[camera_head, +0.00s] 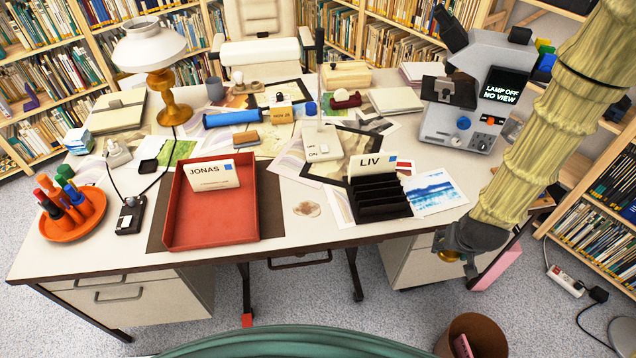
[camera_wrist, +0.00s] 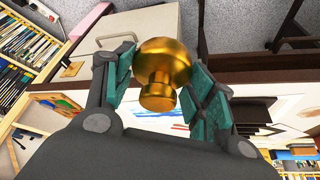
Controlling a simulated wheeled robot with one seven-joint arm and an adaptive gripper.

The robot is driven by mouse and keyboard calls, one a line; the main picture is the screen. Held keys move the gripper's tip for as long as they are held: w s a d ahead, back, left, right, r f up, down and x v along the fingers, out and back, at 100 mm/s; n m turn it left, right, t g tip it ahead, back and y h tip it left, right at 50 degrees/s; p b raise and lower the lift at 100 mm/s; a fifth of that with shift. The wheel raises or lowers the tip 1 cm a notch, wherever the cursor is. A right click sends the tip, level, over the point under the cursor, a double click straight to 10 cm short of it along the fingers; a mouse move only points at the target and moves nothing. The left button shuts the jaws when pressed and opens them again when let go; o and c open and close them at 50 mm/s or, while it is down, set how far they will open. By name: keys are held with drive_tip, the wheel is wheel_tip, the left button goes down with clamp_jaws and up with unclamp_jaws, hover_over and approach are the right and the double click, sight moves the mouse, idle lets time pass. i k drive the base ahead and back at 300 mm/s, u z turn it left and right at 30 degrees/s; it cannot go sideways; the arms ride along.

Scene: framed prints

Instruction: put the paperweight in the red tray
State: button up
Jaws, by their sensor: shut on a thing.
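The paperweight, a brass knob-shaped piece (camera_wrist: 162,62), sits between the teal-padded fingers of my gripper (camera_wrist: 165,80). In the head view, my gripper (camera_head: 458,255) hangs at the desk's front right, with a bit of brass (camera_head: 448,256) showing below it. The gripper is shut on the paperweight and holds it in the air. The red tray (camera_head: 205,232) lies on a dark mat at the desk's front left, well to the left of my gripper. An envelope marked JONAS (camera_head: 211,176) leans inside the tray at its back.
A black letter rack (camera_head: 382,202) with a LIV card, a blue picture (camera_head: 432,190) and a microscope (camera_head: 468,110) stand between my gripper and the desk's back. A bin (camera_head: 475,335) stands below.

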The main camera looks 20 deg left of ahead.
sight(216, 227)
drive_tip(key=z, duration=1.2)
drive_tip(key=k, duration=1.5)
drive_tip(key=u, duration=1.9)
drive_tip(key=i, duration=0.5)
drive_tip(key=u, duration=0.05)
